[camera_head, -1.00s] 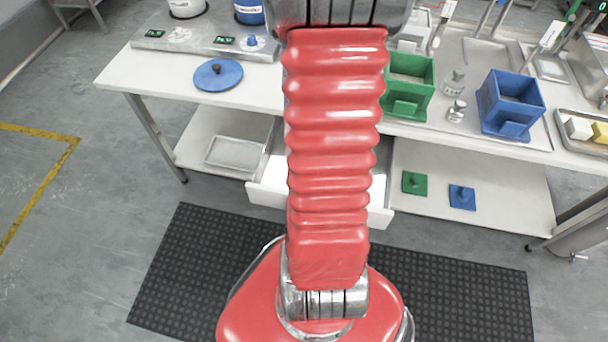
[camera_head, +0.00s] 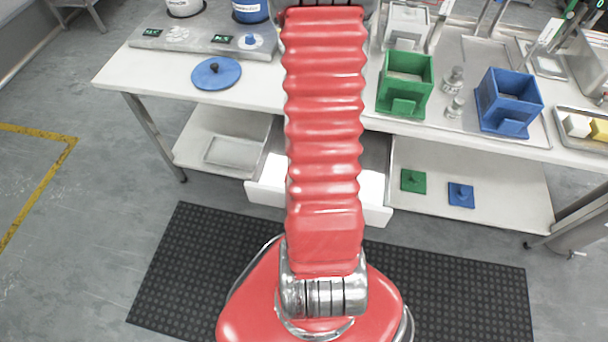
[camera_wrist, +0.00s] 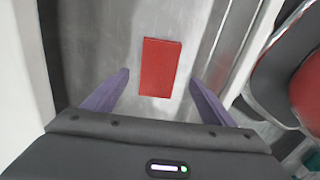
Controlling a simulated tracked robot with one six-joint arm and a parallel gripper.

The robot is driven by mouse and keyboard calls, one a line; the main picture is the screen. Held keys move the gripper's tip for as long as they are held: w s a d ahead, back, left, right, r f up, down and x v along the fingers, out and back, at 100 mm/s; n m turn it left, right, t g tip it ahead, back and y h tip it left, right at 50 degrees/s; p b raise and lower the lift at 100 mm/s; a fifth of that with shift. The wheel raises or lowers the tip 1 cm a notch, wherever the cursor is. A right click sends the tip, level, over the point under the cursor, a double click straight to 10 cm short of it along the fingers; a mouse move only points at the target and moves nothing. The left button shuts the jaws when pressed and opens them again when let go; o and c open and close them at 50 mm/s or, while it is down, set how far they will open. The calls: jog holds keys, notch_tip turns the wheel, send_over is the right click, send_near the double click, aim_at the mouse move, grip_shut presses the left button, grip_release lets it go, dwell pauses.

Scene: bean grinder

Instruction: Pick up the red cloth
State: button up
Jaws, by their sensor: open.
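The red cloth (camera_wrist: 159,68) shows in the wrist view as a flat rectangle, lying on a grey metal surface that looks like the inside of the open drawer. My gripper (camera_wrist: 155,90) is open and empty. Its two purple fingers stand apart, one on each side of the cloth's near end, with no visible contact. How high the fingers are above the cloth is hard to tell. In the head view my arm hides the cloth and the gripper. The open drawer (camera_head: 268,192) shows there on both sides of my arm.
A white table (camera_head: 150,80) carries a blue round lid (camera_head: 217,73), a green box (camera_head: 405,82) and a blue box (camera_head: 508,102). The lower shelf (camera_head: 500,180) holds a green lid (camera_head: 413,181) and a blue lid (camera_head: 461,195). A black mat (camera_head: 180,280) covers the floor in front.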

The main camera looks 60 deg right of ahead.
jog(key=shift+f, duration=0.25)
jog(key=shift+f, duration=0.15)
jog(key=shift+d+f, duration=0.1)
jog(key=shift+f, duration=2.35)
jog(key=c, duration=1.1)
jog(key=shift+r, duration=5)
